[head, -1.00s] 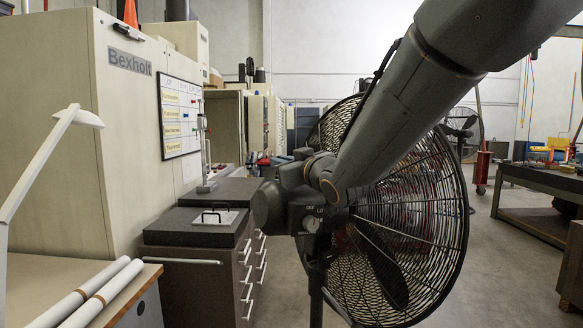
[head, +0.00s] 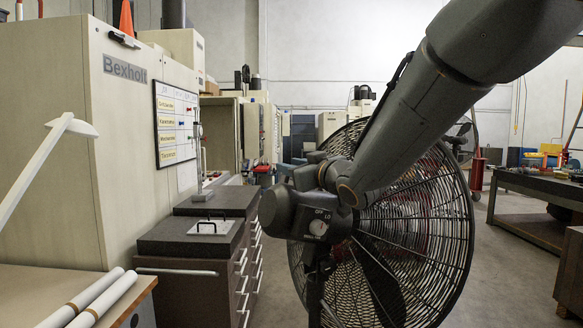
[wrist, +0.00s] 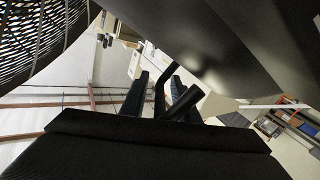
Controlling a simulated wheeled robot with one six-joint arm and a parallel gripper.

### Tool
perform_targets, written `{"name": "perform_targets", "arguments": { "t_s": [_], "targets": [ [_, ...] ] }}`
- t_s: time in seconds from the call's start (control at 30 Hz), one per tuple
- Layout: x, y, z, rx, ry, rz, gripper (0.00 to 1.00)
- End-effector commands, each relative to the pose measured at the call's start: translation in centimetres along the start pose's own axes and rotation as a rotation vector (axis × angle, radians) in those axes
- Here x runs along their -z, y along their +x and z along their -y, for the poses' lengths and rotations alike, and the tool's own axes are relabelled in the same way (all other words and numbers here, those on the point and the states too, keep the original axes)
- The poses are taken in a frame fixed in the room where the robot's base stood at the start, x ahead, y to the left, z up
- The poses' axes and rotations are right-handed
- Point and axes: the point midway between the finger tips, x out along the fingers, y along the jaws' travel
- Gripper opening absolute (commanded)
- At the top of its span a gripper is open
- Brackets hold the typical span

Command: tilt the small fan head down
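The black fan head (head: 440,235) with its round wire grille stands close in front of me in the head view, seen from behind. Its motor housing (head: 277,210) and control plate with a dial (head: 318,228) show left of the grille. My arm reaches across in front of it, and my gripper is hidden there behind the arm and housing. In the wrist view, my gripper (wrist: 160,85) shows two dark fingers with a gap between them. A black bar shows in that gap; whether the fingers touch it is unclear. The grille (wrist: 35,35) fills the upper left.
A dark drawer cabinet (head: 195,243) stands left of the fan, before a tall beige machine (head: 60,160). A bench with white rolls (head: 95,300) is at lower left. A workbench (head: 540,195) stands at right; floor shows between it and the fan.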

Motion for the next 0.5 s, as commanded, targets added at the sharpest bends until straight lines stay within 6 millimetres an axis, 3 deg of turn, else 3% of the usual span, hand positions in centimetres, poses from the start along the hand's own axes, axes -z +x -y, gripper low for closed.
{"name": "perform_targets", "arguments": {
  "t_s": [0.27, 0.5],
  "targets": [
    [-0.1, -0.8, -0.1, -0.002, 0.0, 0.001, 0.28],
    [-0.1, -4.1, -0.1, -0.002, -0.001, -0.001, 0.28]
  ]
}}
